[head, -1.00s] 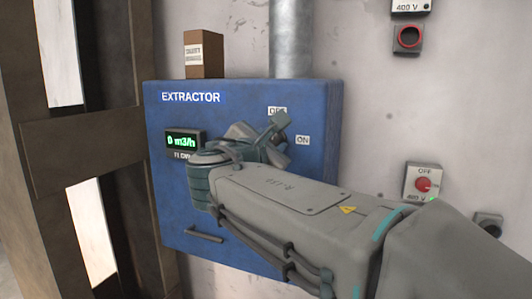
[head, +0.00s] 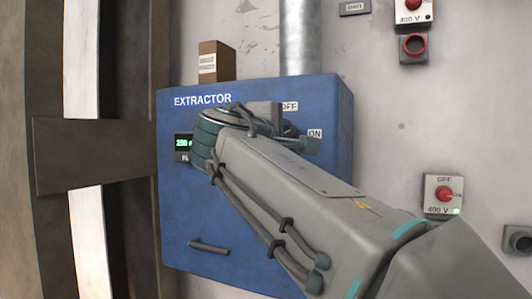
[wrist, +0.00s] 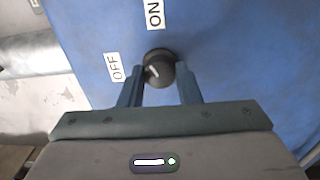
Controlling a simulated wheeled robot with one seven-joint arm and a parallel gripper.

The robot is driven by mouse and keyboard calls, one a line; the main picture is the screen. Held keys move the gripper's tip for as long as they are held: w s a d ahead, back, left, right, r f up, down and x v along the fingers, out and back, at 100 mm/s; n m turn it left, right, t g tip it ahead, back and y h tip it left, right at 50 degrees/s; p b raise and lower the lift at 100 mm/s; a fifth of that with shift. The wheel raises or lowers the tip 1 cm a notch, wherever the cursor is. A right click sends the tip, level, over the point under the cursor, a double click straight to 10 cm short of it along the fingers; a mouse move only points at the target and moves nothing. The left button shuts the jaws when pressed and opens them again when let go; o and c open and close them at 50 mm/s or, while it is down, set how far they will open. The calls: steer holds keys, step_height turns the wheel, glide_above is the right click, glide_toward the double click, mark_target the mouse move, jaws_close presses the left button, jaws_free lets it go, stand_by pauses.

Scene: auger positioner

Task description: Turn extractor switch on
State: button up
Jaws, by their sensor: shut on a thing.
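The extractor switch is a dark round knob (wrist: 158,68) with a short pale mark, on the blue EXTRACTOR box (head: 250,225). In the wrist view the OFF label (wrist: 113,67) is left of the knob and the ON label (wrist: 154,14) is above it. My gripper (wrist: 161,76) is shut on the knob, one finger on each side. The green display (head: 183,143) is partly covered and reads a number starting with 2.
A brown block (head: 215,62) and a metal duct (head: 299,40) stand above the box. A handle (head: 208,246) is low on its front. A red 400 V switch (head: 443,194) is on the wall at right. Brown beams (head: 90,155) stand at left.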

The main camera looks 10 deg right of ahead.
steer(key=m+b, duration=0.3)
steer(key=m, duration=0.2)
steer(key=shift+m+b, duration=0.3)
steer(key=shift+b, duration=0.05)
stand_by(0.4)
steer(key=o, duration=1)
steer(key=shift+c, duration=0.2)
steer(key=v, duration=1.4)
steer(key=shift+p, duration=0.35)
steer(key=shift+w, duration=0.1)
